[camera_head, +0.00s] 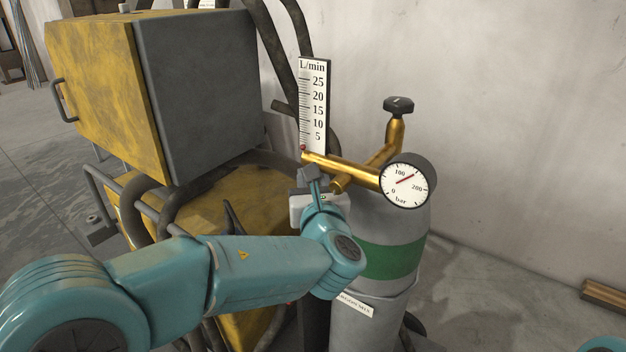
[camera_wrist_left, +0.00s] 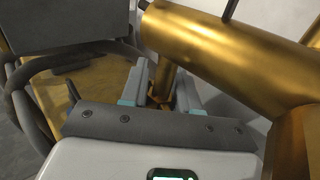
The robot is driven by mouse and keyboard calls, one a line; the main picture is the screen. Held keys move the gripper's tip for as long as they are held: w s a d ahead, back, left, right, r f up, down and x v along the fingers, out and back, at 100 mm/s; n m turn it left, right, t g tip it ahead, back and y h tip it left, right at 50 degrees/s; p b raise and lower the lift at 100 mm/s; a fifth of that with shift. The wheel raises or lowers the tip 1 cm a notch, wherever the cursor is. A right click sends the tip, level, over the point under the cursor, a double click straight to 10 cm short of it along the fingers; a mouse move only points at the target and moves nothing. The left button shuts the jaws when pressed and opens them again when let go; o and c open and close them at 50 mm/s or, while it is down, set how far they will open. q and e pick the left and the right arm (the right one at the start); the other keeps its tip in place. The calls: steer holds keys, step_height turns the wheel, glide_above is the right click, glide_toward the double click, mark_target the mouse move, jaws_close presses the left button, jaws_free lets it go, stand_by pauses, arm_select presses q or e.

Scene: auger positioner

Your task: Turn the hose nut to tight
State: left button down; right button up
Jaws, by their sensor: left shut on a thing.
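The gold hose nut (camera_wrist_left: 161,86) hangs below the thick gold regulator pipe in the left wrist view. My left gripper (camera_wrist_left: 163,92) has a finger on each side of it and is shut on it. In the head view my left gripper (camera_head: 314,182) is at the underside of the gold regulator (camera_head: 345,169), left of the pressure gauge. The wrist hides most of the nut there, and I cannot tell how far it is turned. My right gripper is not in view.
The round bar gauge (camera_head: 405,186) sits just right of my left gripper. A flow scale (camera_head: 314,105) stands above it. The grey gas cylinder (camera_head: 392,225) with a green band is below. A yellow and grey machine (camera_head: 205,90) and dark hoses crowd the left.

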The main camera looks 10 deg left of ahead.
arm_select(q)
steer(key=shift+a, duration=0.1)
steer(key=c, duration=0.7)
jaws_free()
steer(key=shift+s+d, duration=0.25)
steer(key=shift+s, duration=0.3)
steer(key=v, duration=1.5)
steer(key=shift+s, duration=0.1)
